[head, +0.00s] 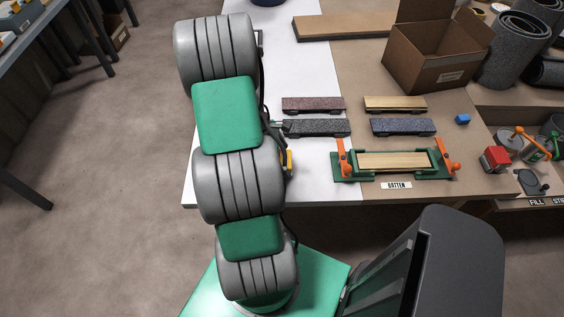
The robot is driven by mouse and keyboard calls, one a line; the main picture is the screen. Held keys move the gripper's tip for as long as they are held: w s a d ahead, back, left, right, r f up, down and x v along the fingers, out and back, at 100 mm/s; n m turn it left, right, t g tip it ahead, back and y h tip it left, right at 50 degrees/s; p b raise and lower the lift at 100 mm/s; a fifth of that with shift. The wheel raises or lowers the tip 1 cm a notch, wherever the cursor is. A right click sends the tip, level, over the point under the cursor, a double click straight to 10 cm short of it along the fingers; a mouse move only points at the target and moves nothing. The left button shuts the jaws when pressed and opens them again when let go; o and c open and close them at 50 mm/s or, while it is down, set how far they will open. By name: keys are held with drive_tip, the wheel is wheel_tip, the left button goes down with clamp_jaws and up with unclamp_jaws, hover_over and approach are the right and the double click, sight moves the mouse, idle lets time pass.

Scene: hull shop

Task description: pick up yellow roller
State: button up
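A small yellow piece (289,160) shows at the right edge of my arm, on the near part of the white-covered table top. It may be part of the yellow roller; my arm hides the rest, so I cannot tell its shape. My arm stretches up the picture over the left part of the table.
Several long blocks, including a dark one (317,128) and a blue-grey one (402,127), lie mid-table. A green clamp jig (438,173) with orange handles is near the front edge. A cardboard box (428,62) and grey rolls (513,50) stand behind.

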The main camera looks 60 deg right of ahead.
drive_tip(key=x, duration=0.4)
drive_tip(key=shift+w+a+f+p, duration=0.15)
drive_tip(key=shift+w+p, duration=0.1)
drive_tip(key=shift+p, duration=0.1)
drive_tip(key=shift+c, duration=0.4)
clamp_jaws()
